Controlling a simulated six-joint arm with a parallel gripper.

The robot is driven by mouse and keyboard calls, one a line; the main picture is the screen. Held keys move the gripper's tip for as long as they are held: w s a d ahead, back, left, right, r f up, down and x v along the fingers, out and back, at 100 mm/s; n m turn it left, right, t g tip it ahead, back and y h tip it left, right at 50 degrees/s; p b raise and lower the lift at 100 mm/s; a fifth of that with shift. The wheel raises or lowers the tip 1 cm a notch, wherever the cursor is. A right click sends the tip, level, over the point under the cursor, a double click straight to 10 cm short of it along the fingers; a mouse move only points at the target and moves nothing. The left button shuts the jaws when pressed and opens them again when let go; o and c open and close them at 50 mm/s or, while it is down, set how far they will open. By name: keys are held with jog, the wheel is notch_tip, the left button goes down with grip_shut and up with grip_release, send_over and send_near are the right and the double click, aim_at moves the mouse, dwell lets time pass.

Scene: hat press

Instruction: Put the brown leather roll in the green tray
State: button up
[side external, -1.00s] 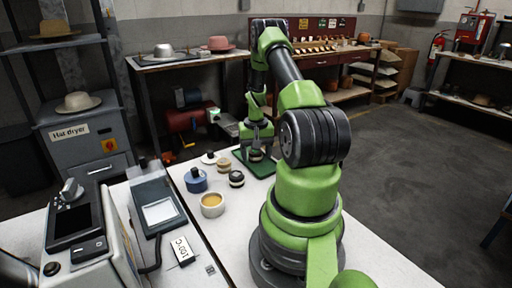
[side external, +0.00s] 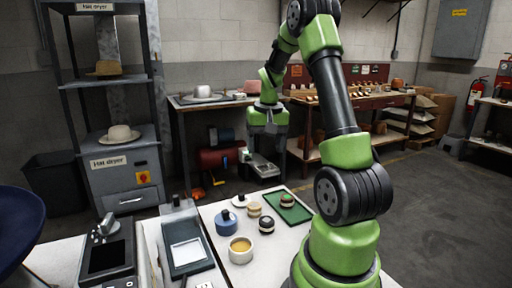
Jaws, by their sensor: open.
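A small round roll (side external: 287,200) lies in the green tray (side external: 300,214). It shows a brownish band and a greenish top; it is too small to be sure that it is the brown leather roll. A tan-brown roll (side external: 254,209) sits on the white table just left of the tray, outside it. A black roll with a pale band (side external: 266,224) sits in front of that, also outside. My gripper (side external: 268,146) is open and empty, raised well above and behind the tray, with nothing between its fingers.
A blue lidded pot (side external: 226,222), a white cup with amber content (side external: 240,250) and a white lidded piece (side external: 240,201) stand left of the tray. A scale-like device (side external: 186,252) is farther left. The tray has bare room around its roll.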

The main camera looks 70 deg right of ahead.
jog(key=w+a+r+n+t, duration=0.2)
jog(key=w+a+r, duration=0.1)
jog(key=a+r, duration=0.55)
jog(key=s+a+r+n+t+y, duration=0.1)
jog(key=s+a+n+t, duration=0.1)
jog(key=a, duration=0.8)
jog(key=s+a+r+n+t+y, duration=0.1)
jog(key=s+a+n+t, duration=0.1)
jog(key=s+a, duration=0.4)
jog(key=a+n, duration=0.1)
jog(key=a, duration=0.3)
jog(key=shift+s+a+r+n+y, duration=0.15)
jog(key=shift+a+r+n+y, duration=0.05)
jog(key=shift+r+n+y, duration=0.2)
